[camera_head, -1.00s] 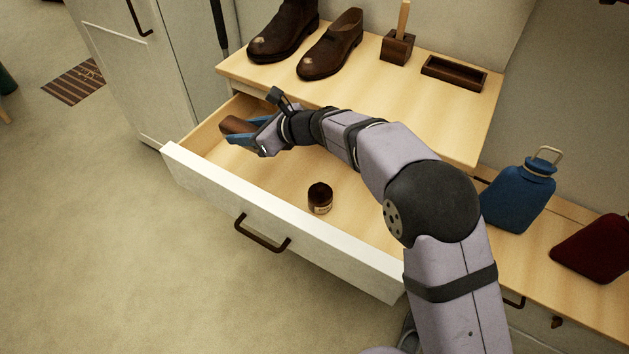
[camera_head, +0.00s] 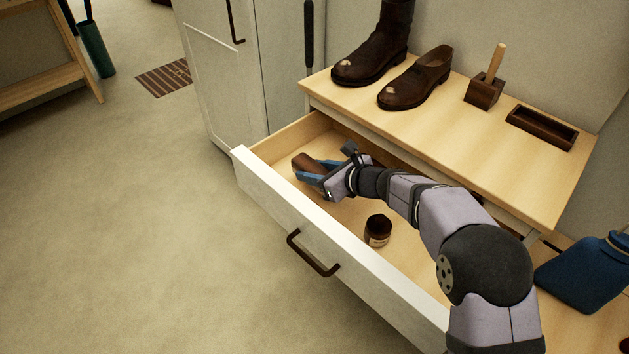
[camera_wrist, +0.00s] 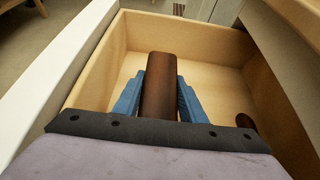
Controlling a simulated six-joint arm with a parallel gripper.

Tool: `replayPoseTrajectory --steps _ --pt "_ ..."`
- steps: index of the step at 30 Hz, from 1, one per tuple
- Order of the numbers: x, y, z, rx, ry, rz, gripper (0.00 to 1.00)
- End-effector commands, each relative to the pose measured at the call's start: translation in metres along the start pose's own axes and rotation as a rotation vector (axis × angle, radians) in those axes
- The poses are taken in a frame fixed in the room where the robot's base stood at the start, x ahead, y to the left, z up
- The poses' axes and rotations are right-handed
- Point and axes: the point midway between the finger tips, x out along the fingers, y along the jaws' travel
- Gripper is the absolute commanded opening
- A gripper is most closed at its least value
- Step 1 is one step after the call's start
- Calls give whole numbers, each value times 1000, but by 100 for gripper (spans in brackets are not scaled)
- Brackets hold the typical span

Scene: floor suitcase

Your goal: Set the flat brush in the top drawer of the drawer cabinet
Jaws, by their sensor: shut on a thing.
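The flat brush (camera_head: 304,162) is a dark brown, rounded block. It also shows in the wrist view (camera_wrist: 159,88), between two blue fingers. My gripper (camera_head: 318,174) is shut on it, inside the open top drawer (camera_head: 330,246) near its far left end. The drawer has a white front and pale wood inside. I cannot tell whether the brush's underside touches the floor. The drawer cabinet's wooden top (camera_head: 440,126) is above and behind the drawer.
A small dark jar (camera_head: 378,230) stands in the drawer, right of my gripper. A brown boot (camera_head: 383,45), a shoe (camera_head: 415,80), a block with an upright handle (camera_head: 485,90) and an empty wooden tray (camera_head: 542,127) are on the cabinet top.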

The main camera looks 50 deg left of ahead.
Motion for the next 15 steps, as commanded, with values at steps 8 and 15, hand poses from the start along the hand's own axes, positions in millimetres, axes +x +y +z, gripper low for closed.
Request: replayPoseTrajectory --steps 8,15 --pt "15 0 -27 1 -1 0 12" --pt "15 0 -27 0 -1 0 12"
